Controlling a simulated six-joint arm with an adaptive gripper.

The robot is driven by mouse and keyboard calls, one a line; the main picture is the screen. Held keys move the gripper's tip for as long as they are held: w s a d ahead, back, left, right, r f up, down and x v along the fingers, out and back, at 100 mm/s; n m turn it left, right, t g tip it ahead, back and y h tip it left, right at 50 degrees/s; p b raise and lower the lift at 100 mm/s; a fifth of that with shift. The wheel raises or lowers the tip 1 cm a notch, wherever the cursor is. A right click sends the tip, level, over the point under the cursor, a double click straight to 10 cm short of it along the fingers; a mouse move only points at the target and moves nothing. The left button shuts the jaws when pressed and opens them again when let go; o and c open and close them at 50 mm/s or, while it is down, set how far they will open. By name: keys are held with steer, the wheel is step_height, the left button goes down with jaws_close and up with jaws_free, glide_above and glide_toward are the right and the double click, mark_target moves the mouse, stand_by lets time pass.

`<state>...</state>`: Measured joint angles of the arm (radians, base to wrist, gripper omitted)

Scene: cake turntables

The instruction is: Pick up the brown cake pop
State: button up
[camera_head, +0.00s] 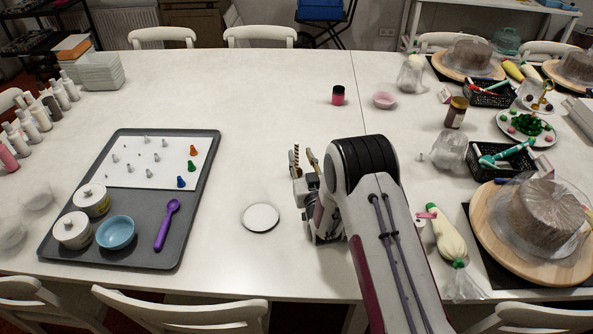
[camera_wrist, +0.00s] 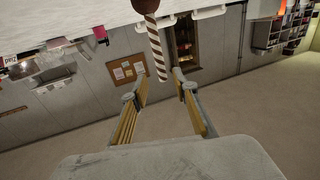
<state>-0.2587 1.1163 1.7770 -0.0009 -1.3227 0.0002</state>
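The brown cake pop (camera_wrist: 145,5) shows at the top edge of the wrist view, its ball partly cut off. Its brown-and-white striped stick (camera_wrist: 157,52) runs downward in that picture, with its free end between the tips of my gripper (camera_wrist: 160,80). The two fingers with yellow ribbed pads are apart, with a gap on each side of the stick, so my gripper is open. In the head view my gripper (camera_head: 304,160) is low over the middle of the white table, right of a round white disc (camera_head: 261,217). The cake pop cannot be made out there.
A grey tray (camera_head: 120,256) with piping tips, jars, a blue bowl and a purple spoon lies left. Wrapped cakes on wooden boards, black baskets (camera_head: 503,158) and piping bags (camera_head: 447,236) crowd the right. The table behind my gripper is mostly clear.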

mark_target(297, 149)
steer(key=shift+x, duration=2.55)
steer(key=shift+a+f, duration=0.15)
jaws_close()
